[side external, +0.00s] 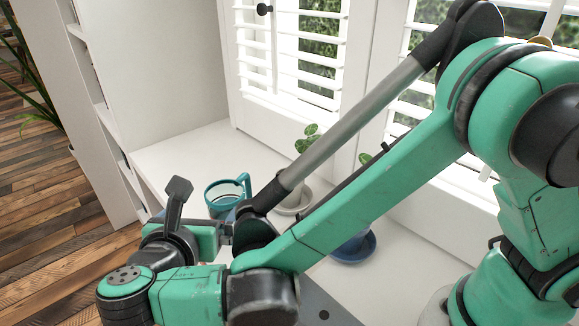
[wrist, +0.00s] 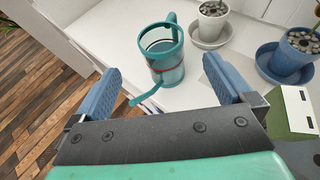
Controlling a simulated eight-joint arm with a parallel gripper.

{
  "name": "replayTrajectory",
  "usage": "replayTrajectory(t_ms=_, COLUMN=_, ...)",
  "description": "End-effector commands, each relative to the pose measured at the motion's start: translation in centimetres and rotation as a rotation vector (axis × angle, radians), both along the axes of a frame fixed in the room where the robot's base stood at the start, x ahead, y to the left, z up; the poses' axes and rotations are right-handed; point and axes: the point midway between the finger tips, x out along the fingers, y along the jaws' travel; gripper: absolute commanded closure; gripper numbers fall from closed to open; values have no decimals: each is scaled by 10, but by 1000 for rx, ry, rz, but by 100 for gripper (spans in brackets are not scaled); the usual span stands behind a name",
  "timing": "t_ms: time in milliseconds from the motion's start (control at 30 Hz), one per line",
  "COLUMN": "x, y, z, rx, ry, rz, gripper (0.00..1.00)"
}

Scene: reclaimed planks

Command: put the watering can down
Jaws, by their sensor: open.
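The watering can (wrist: 167,66) is teal and partly see-through, with a handle at the back and a thin spout pointing towards me at the lower left. It stands upright on the white ledge (wrist: 104,32). In the side view the can (side external: 224,193) shows behind my wrist, its lower part hidden. My gripper (wrist: 162,70) is open, its two blue fingers apart to the left and right of the can in the wrist view. The can's body lies just beyond the fingertips, and I see no finger touching it. In the side view my arm hides the fingers.
A white pot with a plant (side external: 292,200) stands on a saucer right of the can. A blue pot (wrist: 298,48) on a blue saucer stands farther right. A green and white object (wrist: 292,110) lies near the right finger. The ledge drops to a wooden floor (side external: 55,215) at the left.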

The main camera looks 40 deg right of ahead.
Motion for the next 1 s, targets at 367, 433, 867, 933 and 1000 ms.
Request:
replayTrajectory(t_ms=367, x=1, y=-107, z=20, rx=730, ry=-159, rz=-440, gripper=0)
replayTrajectory(t_ms=433, x=-10, y=-128, z=22, rx=931, ry=-232, rz=-592, gripper=0)
replayTrajectory(t_ms=867, x=-69, y=-188, z=19, rx=1885, ry=-758, rz=-1477, gripper=0)
replayTrajectory(t_ms=933, x=-71, y=-189, z=18, rx=1942, ry=-796, rz=-1535, gripper=0)
replayTrajectory(t_ms=1000, x=-73, y=-190, z=18, rx=1970, ry=-814, rz=-1566, gripper=0)
